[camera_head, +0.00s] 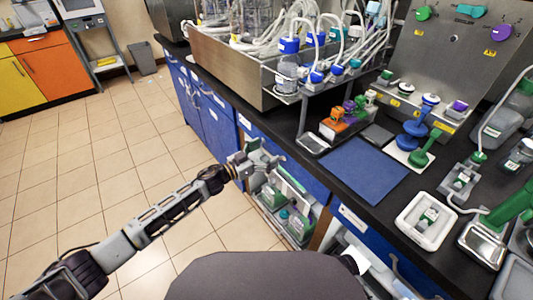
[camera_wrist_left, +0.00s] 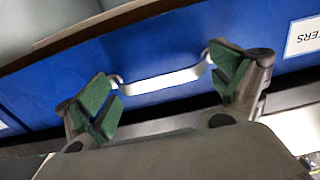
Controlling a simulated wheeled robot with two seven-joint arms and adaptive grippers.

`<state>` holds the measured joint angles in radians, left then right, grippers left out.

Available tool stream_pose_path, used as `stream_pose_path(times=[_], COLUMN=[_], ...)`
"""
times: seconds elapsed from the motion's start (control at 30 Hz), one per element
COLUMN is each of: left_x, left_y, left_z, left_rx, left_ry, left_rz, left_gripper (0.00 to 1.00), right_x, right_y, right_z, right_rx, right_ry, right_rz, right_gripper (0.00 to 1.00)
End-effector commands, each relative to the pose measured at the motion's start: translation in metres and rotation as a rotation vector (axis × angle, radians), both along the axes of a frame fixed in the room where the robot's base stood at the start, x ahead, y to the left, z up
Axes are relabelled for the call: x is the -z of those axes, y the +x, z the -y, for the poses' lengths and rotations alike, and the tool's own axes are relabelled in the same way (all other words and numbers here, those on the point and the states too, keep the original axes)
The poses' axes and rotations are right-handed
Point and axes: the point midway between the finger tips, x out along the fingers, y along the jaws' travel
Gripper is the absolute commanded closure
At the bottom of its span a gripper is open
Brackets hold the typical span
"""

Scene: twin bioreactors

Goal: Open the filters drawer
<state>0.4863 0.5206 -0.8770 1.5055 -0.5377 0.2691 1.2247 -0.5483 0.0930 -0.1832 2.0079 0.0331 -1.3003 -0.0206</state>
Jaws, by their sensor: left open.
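The filters drawer has a blue front (camera_head: 309,183) under the black counter. In the left wrist view its blue front (camera_wrist_left: 165,52) carries a pale handle (camera_wrist_left: 160,82) and a white label (camera_wrist_left: 303,36), upside down and partly cut off, reading "ERS". The drawer looks shut. My left gripper (camera_head: 264,160) is at the drawer front and hides part of it in the head view. In the left wrist view the green-padded fingers of my left gripper (camera_wrist_left: 164,79) are open, one near each end of the handle. I cannot tell whether they touch it. My right gripper is out of view.
The black counter (camera_head: 292,150) overhangs the drawers and carries a blue mat (camera_head: 362,170), a metal tank and bioreactor tubing. An open shelf of boxes (camera_head: 285,212) lies below the drawer. The tiled floor (camera_head: 110,150) to the left is clear.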

Motion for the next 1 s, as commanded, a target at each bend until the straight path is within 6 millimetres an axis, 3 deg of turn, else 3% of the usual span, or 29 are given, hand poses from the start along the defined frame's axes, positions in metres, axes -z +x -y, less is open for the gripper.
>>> stream_pose_path(times=[0.4, 1.0], left_x=[0.0003, -0.0003], left_y=[0.0023, 0.0023], left_z=[0.0033, 0.0034], left_rx=[0.000, 0.000], left_ry=[0.000, 0.000], left_rz=[-0.001, 0.000], left_gripper=[0.06, 0.83], right_x=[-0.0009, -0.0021], right_y=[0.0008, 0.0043], right_z=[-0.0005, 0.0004], right_rx=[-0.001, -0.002], right_ry=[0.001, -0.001], right_rz=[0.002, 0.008], right_gripper=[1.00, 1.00])
